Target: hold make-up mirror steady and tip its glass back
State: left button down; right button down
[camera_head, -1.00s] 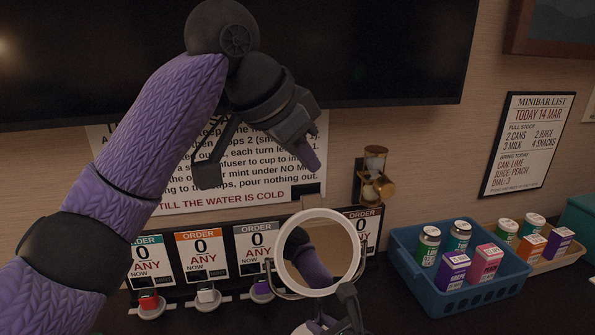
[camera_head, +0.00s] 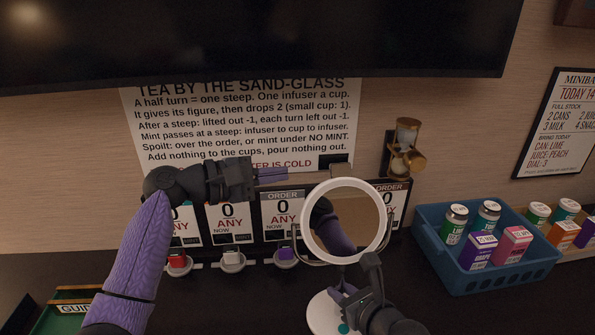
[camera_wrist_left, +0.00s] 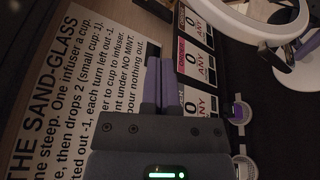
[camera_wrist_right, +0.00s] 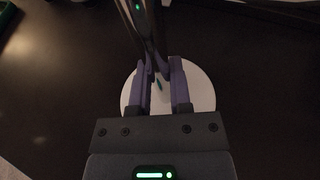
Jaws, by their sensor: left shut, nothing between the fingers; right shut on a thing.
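The make-up mirror has a round glass in a white ring (camera_head: 304,222), held in a thin fork on a dark stem above a white round base (camera_head: 322,312). Its glass faces me and reflects a purple arm. My right gripper (camera_head: 352,296) is shut on the mirror's stem, just above the base; the right wrist view shows the stem (camera_wrist_right: 146,30) between the purple fingers (camera_wrist_right: 163,88). My left gripper (camera_head: 288,174) is shut and empty, left of and slightly above the ring, apart from it. In the left wrist view its fingers (camera_wrist_left: 162,85) lie together, with the ring (camera_wrist_left: 250,28) at upper right.
Order cards (camera_head: 283,212) with small dishes stand behind the mirror on the left. A blue crate (camera_head: 490,278) with cans and cartons is on the right. A sand-glass (camera_head: 405,145) hangs on the wall. A green tray (camera_head: 75,308) is at lower left.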

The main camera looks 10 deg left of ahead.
aim_at(327, 192)
pick_arm(q)
jog(key=w+d, duration=0.1)
jog(key=d, duration=0.7)
jog(key=shift+w+r, duration=0.25)
jog(key=shift+r, duration=0.15)
jog(key=shift+s, duration=0.1)
jog(key=s+m, duration=0.1)
jog(key=s+r+m+t, duration=0.1)
jog(key=m, duration=0.1)
jog(key=s+d+m+h, duration=0.1)
jog(key=shift+r+m, duration=0.25)
jog(key=shift+m, duration=0.05)
